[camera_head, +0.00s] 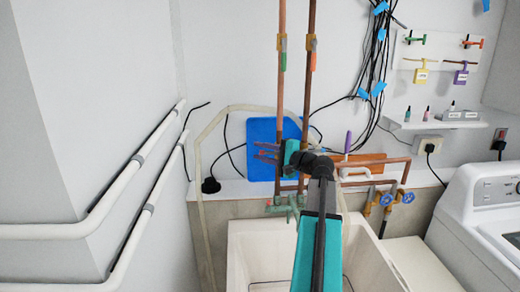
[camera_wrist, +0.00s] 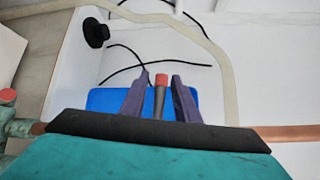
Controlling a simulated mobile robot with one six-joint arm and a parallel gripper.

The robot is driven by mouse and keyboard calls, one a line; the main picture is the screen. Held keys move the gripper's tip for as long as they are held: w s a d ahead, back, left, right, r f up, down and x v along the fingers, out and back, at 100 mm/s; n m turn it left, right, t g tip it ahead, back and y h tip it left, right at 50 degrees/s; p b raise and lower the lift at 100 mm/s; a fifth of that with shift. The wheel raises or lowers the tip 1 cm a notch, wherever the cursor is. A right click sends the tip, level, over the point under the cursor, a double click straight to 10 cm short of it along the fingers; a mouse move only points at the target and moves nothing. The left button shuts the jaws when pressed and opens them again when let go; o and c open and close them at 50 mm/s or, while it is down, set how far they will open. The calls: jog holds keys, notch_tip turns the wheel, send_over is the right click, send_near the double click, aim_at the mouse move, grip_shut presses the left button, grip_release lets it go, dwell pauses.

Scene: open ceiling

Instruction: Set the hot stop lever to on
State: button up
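A short grey lever with a red tip (camera_wrist: 161,82) shows in the wrist view, between the two purple fingers of my gripper (camera_wrist: 160,98); no label shows, but it looks like the hot stop lever. The fingers are open, with a visible gap on each side of the lever. In the head view my gripper (camera_head: 266,151) points left at the left copper pipe (camera_head: 281,100), in front of a blue panel (camera_head: 261,133). There the lever is too small to tell clearly, and its valve body is hidden behind my gripper.
A green tap fitting (camera_head: 281,204) sits just below my gripper, above a pale sink (camera_head: 242,250). A second copper pipe (camera_head: 309,100) runs close on the right. Black cables (camera_head: 372,70) hang on the wall. White pipes (camera_head: 110,200) line the left wall.

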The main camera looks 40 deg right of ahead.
jog(key=shift+w, duration=0.55)
jog(key=shift+c, duration=0.5)
grip_shut()
jog(key=shift+a, duration=0.1)
